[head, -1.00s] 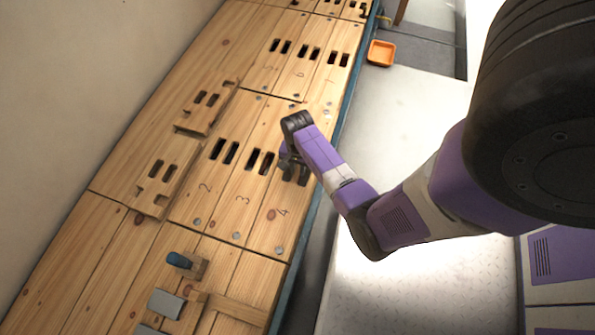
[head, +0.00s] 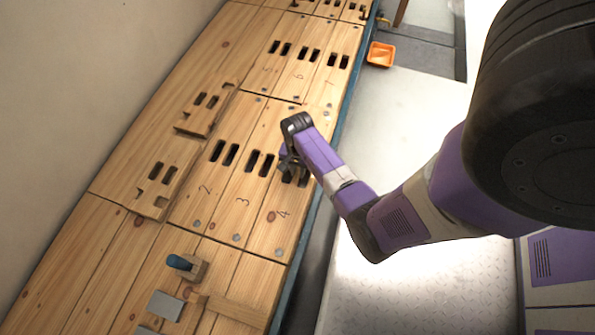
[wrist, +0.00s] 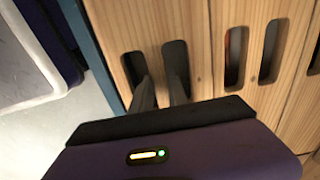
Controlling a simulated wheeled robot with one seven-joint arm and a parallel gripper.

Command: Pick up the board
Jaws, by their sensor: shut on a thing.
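The board marked 4 (head: 268,222) is a light wooden plank with two dark slots, at the right end of a row of numbered boards beside the blue edge. My gripper (head: 291,165) is at its slots in the head view. In the wrist view, the two fingers of my gripper (wrist: 160,86) reach into the two slots of board 4 (wrist: 155,25), one on each side of the wooden strip between them. They are shut on that strip. The fingertips are hidden in the slots. The board looks level with its neighbours.
Boards 2 (head: 205,187) and 3 (head: 243,205) lie to the left. A blue-handled wooden block (head: 187,265) and grey plates lie in front. An orange bin (head: 380,54) is at the back, past the blue edge.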

